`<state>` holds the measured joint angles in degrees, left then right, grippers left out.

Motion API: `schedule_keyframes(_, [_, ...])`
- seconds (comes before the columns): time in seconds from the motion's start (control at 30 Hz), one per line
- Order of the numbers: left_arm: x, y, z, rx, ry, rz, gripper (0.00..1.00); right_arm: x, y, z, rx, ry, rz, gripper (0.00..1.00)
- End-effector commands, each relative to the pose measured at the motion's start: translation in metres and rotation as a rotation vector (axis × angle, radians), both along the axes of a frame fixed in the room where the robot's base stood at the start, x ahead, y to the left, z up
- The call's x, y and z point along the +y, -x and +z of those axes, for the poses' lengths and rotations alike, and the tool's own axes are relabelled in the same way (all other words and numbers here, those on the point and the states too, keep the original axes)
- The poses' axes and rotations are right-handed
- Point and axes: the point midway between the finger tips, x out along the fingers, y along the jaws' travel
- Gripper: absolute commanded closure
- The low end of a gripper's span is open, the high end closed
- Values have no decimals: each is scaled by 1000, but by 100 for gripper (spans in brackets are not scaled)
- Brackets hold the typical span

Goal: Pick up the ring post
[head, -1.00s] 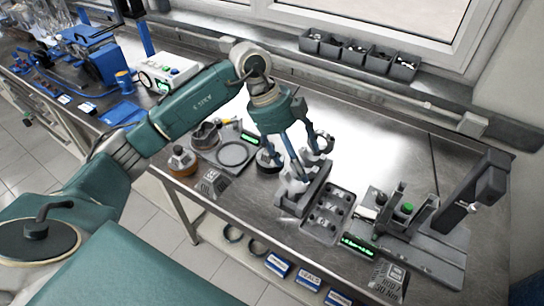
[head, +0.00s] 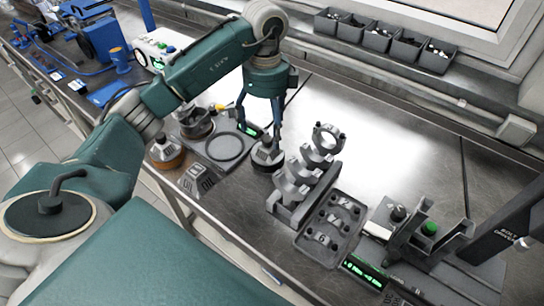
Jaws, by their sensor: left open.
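A short round post with a dark grey base and a paler top (head: 266,157), which looks like the ring post, stands on the steel bench. My left gripper (head: 261,132) points down right over it, with its two blue fingers apart. The near finger overlaps the top of the post in the head view, and I cannot tell whether it touches. A similar round piece with a brown base (head: 166,152) stands further left. My right gripper is out of view.
A grey tray with a dark ring (head: 224,147) lies just left of the post. A rack of upright grey crank-like parts (head: 300,180) and a numbered tray (head: 328,228) stand to the right. The back middle of the bench is bare.

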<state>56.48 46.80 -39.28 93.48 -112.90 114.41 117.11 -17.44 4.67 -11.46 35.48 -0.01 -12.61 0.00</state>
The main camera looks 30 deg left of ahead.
Motion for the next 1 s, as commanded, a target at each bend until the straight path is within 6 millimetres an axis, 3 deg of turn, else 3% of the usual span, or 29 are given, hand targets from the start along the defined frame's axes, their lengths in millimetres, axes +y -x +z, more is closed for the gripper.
schedule_keyframes(0.07, [0,0,-9,1,0,1,20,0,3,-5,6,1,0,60])
schedule_keyframes(0.4, [0,1,-54,3,1,0,20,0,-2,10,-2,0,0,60])
schedule_keyframes(0.57, [0,1,-64,3,2,-1,20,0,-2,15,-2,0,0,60])
schedule_keyframes(0.73, [1,1,-87,6,1,0,20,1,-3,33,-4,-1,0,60])
schedule_keyframes(1.0, [1,-1,-112,-1,1,-1,20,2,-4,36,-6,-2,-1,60])
